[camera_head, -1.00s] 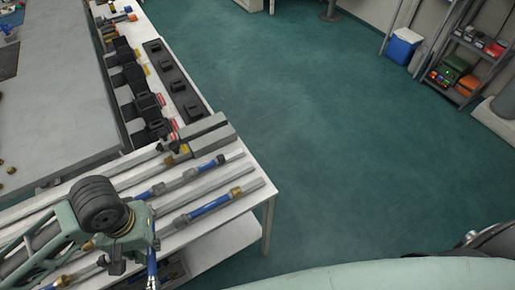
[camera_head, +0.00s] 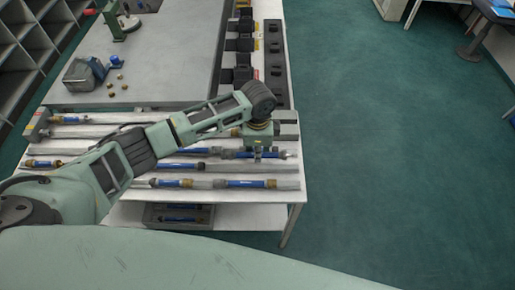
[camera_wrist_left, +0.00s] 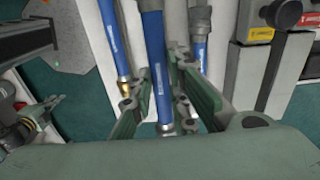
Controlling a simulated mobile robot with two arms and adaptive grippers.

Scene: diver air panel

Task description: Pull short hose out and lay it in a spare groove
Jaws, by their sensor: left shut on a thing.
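My left gripper (camera_head: 264,156) is over the right end of the white hose rack (camera_head: 224,168). In the left wrist view its green fingers (camera_wrist_left: 163,110) are shut on a blue hose (camera_wrist_left: 157,65) with a white label and a metal end. The same hose shows beside the gripper in the head view (camera_head: 243,154). Another blue hose (camera_wrist_left: 113,40) with a brass end lies beside it; in the head view it is in the front row (camera_head: 245,184). The fingers hide part of the held hose. Green prongs at the wrist view's left edge look like my right gripper (camera_wrist_left: 38,112); their opening is unclear.
Black valve blocks (camera_head: 240,60) and a black strip (camera_head: 274,65) stand behind the rack. Several other hoses lie in the rows. A grey bin (camera_head: 178,216) sits on the lower shelf.

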